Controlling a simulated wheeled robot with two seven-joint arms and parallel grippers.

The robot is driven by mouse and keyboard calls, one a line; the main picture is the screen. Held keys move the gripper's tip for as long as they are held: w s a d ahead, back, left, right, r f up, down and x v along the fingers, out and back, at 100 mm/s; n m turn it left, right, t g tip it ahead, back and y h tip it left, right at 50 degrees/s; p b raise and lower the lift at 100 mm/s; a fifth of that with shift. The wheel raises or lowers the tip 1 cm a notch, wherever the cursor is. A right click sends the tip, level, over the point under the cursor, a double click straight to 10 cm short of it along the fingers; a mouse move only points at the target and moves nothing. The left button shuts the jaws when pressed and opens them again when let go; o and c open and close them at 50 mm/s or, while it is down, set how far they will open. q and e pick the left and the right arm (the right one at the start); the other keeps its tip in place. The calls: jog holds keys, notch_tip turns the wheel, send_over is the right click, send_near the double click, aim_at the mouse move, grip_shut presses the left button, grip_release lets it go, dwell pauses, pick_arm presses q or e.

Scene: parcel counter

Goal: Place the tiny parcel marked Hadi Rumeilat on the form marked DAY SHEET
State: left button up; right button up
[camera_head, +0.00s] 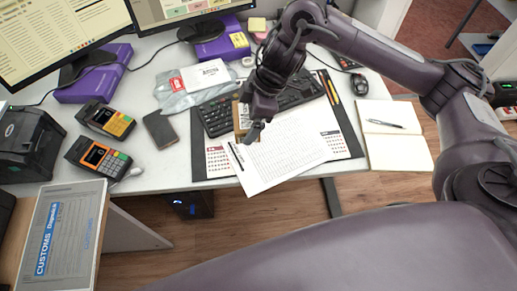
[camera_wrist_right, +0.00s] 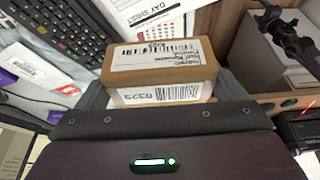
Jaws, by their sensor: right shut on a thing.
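My right gripper (camera_head: 247,128) is shut on a small brown parcel (camera_wrist_right: 165,72) with white labels and a barcode. The name on the label is upside down and only partly readable in the right wrist view. In the head view a brown part of the parcel (camera_head: 241,116) shows beside the gripper, over the keyboard's near side. The form (camera_head: 275,165) is a white printed sheet under and to the right of the gripper. Its DAY SHEET heading (camera_wrist_right: 165,12) shows in the right wrist view, where the parcel covers part of the sheet. My left gripper is not in view.
The form lies over a dark desk mat (camera_head: 345,130) and overhangs the desk's front edge. A keyboard (camera_head: 218,118) is behind it. An open notebook with a pen (camera_head: 392,116) lies to the right. Card terminals (camera_head: 98,158) and a phone (camera_head: 160,129) lie to the left.

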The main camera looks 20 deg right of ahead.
notch_tip(320, 180, down, 11)
jog(key=b, duration=0.3)
jog(key=shift+r, duration=0.2)
jog(key=shift+f, duration=0.8)
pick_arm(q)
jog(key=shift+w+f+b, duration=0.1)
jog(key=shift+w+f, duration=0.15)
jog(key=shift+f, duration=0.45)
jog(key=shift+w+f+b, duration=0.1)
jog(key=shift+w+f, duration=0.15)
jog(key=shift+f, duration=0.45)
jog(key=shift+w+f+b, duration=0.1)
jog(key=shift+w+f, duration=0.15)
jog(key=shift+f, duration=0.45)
pick_arm(e)
jog(key=shift+f, duration=1.7)
jog(key=shift+f, duration=0.1)
jog(key=o, duration=0.8)
